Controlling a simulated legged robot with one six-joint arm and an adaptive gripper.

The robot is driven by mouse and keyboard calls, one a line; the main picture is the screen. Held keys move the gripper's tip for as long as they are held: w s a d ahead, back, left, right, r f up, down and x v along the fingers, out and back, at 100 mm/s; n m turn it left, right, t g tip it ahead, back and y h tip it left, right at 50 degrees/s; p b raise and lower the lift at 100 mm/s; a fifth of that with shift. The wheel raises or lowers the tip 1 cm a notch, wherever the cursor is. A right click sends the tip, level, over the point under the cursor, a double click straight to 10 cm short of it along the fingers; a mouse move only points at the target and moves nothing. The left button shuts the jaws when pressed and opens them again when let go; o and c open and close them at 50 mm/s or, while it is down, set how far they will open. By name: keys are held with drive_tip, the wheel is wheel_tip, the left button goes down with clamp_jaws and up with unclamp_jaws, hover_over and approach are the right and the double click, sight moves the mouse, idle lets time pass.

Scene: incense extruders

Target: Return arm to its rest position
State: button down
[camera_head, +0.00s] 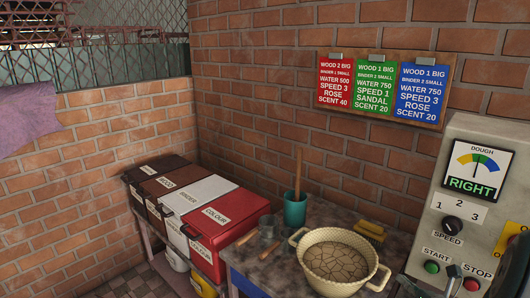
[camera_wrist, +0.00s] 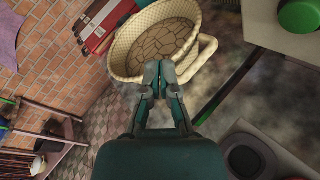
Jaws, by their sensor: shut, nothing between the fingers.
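My gripper (camera_wrist: 158,68) is in the middle of the wrist view, its two teal-and-grey fingers closed together with nothing between them. Past the fingertips lies the woven cream basin (camera_wrist: 150,45) with cracked brown dough in it; I cannot tell the exact gap. In the head view, my gripper's narrow tip (camera_head: 454,271) shows at the bottom right edge, in front of the grey control panel (camera_head: 420,225), between the START and STOP buttons. The rest of my arm is mostly out of that view.
The basin (camera_head: 313,236) stands on the table beside a teal cup (camera_head: 295,212) and yellow brush (camera_head: 371,230). Labelled boxes, including a red COLOUR box (camera_head: 240,210), line the brick wall. A recipe board (camera_head: 440,117) hangs above. The panel dial (camera_head: 482,165) reads RIGHT.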

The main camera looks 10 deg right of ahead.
drive_tip(key=s+a+r+n+g+y, duration=0.1)
drive_tip(key=a+r+n+g+y, duration=0.15)
drive_tip(key=a+n, duration=0.5)
drive_tip(key=s+a+r+n+g+y, duration=0.1)
drive_tip(key=s+a+n+g+y, duration=0.1)
drive_tip(key=a+n+g, duration=0.5)
drive_tip(key=s+a+r+n+y, duration=0.1)
drive_tip(key=a+r+n+y, duration=0.1)
drive_tip(key=a+n, duration=0.6)
drive_tip(key=s+a+r+n+h, duration=0.2)
drive_tip(key=s+n+h, duration=0.2)
drive_tip(key=n, duration=0.5)
drive_tip(key=s+a+r+n+h, duration=0.3)
drive_tip(key=s+n+h, duration=0.1)
drive_tip(key=s+n, duration=0.3)
drive_tip(key=shift+s+r+n+g, duration=0.25)
drive_tip(key=shift+s+n+g, duration=0.2)
drive_tip(key=shift+n, duration=0.5)
